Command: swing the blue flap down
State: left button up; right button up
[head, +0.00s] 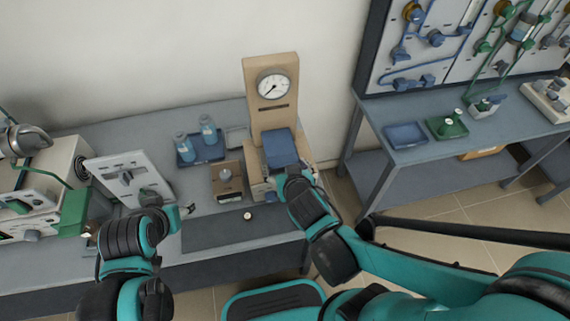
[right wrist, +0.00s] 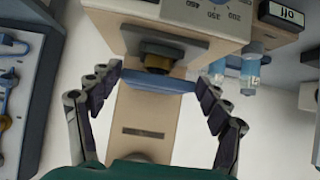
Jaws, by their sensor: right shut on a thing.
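The blue flap (head: 281,148) is on the front of a beige upright unit (head: 270,125) with a round gauge. It looks raised and tilted. My right gripper (head: 290,180) is at its lower front edge, partly hiding the unit behind. In the right wrist view the flap shows edge-on as a blue bar (right wrist: 160,82), and my right gripper's fingers (right wrist: 157,88) are at its two ends, shut on it. My left gripper (head: 172,208) is low on the left, near a white panel; whether its fingers are apart is unclear.
The white panel box (head: 128,175) and a small brown box (head: 227,183) stand left of the unit. Blue-capped bottles stand in a blue tray (head: 186,160) behind. A dark mat (head: 215,231) lies in front. Another table with trays (head: 405,135) stands right.

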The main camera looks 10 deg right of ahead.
jog(key=shift+s+f, duration=0.2)
jog(key=shift+f, duration=0.35)
jog(key=o, duration=1.7)
jog(key=shift+w, duration=0.1)
jog(key=shift+r, duration=0.1)
jog(key=v, duration=0.7)
jog(key=shift+s, duration=0.2)
jog(key=shift+r, duration=0.1)
